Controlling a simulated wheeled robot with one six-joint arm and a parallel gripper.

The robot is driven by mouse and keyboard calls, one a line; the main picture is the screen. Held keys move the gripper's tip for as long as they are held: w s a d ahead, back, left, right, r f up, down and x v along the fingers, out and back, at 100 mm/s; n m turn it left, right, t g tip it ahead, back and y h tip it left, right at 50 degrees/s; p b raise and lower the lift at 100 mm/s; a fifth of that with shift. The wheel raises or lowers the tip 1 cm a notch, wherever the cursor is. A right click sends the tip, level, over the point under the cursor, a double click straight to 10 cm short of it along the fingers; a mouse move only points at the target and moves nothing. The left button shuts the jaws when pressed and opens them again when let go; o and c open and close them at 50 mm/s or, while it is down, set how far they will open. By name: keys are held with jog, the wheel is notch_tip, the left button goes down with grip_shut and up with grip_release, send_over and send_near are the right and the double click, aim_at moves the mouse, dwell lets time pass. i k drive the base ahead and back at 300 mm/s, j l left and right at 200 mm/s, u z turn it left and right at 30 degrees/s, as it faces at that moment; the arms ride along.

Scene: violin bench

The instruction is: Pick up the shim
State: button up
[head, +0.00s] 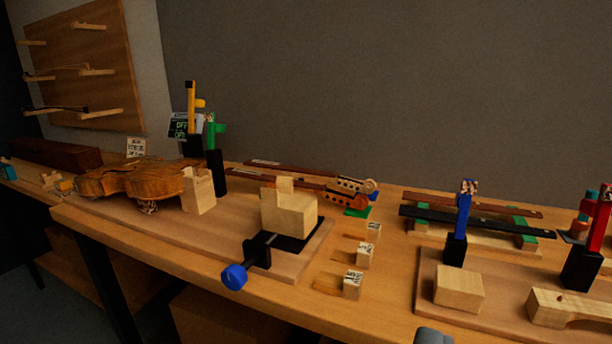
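Three thin flat wooden slips lie in a row on the bench, and they look like shims: a near one (327,285), a middle one (342,259) and a far one (355,236). Each lies left of a small pale block with dark lettering: near (352,285), middle (365,255) and far (374,232). The lettering is too small to read, so I cannot tell which slip the task means. A rounded grey part at the bottom edge seems to be the tip of my gripper (433,336), apart from the slips. The rest of it is out of frame.
Left of the slips stands a vise with a blue knob (234,277) and a pale wooden block (289,212). A violin body (140,180) lies further left. Blue (463,220) and red (598,225) clamps stand right, near a wooden block (459,289). Fingerboards (478,222) lie behind.

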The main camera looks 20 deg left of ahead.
aim_at(372, 233)
jog(key=i+j+u, duration=0.25)
jog(key=i+j, duration=0.35)
jog(key=j, duration=0.15)
jog(key=i+j+u, duration=0.25)
jog(key=i+j, duration=0.4)
jog(key=k+j+z, duration=0.1)
jog(key=z, duration=0.3)
jog(key=j+z, duration=0.15)
jog(key=z, duration=0.2)
jog(key=k+z, duration=0.15)
jog(key=z, duration=0.25)
jog(key=k+j+z, duration=0.1)
jog(key=z, duration=0.25)
